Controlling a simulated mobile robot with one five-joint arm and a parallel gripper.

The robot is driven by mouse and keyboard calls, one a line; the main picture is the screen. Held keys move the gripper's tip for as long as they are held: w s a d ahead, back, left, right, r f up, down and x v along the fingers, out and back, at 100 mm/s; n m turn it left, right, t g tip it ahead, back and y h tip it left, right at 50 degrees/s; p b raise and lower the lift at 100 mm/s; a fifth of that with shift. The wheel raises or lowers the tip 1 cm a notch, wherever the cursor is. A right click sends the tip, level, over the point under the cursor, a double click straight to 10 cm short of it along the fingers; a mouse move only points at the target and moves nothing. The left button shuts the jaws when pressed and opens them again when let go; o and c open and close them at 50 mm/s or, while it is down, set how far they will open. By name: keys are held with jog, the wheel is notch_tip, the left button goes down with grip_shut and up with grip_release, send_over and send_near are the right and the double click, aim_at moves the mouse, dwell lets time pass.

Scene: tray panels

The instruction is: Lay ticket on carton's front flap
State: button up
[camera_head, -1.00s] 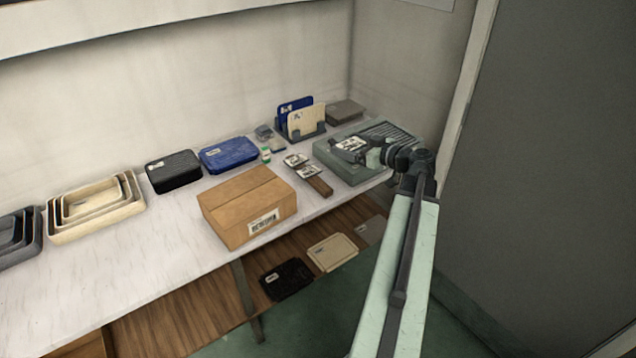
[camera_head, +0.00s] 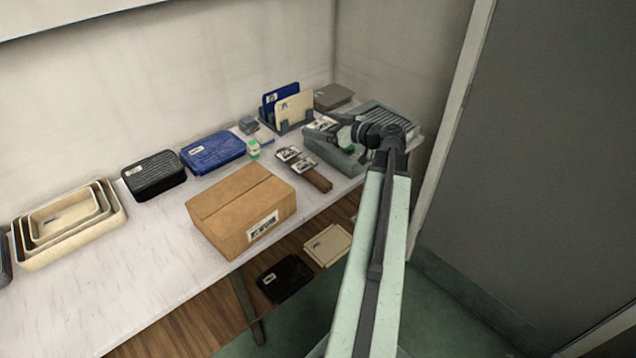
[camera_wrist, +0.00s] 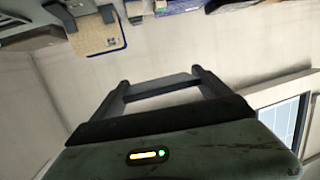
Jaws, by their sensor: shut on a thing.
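The brown carton (camera_head: 235,205) stands near the table's front edge in the head view, with a white printed label on its front face. Its top looks closed, and I cannot make out a separate front flap. My gripper (camera_head: 334,129) is to the right of the carton and farther back, above the grey slotted box. It is shut on the ticket (camera_head: 321,124), a small white card with dark print. In the wrist view, my gripper (camera_wrist: 160,84) shows two dark fingers with a flat grey piece between them; its print is not visible there.
Two similar printed cards lie on a brown strip (camera_head: 318,180) between carton and grey slotted box (camera_head: 348,160). Blue (camera_head: 212,151) and black (camera_head: 153,177) trays lie behind the carton. Nested cream trays (camera_head: 70,243) stand left.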

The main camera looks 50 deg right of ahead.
aim_at(313, 175)
notch_tip(313, 175, down, 22)
jog(key=b, duration=2)
jog(key=shift+a+r, duration=0.15)
jog(key=shift+r+p, duration=0.25)
jog(key=shift+p, duration=0.05)
jog(key=shift+f, duration=0.25)
jog(key=o, duration=1.1)
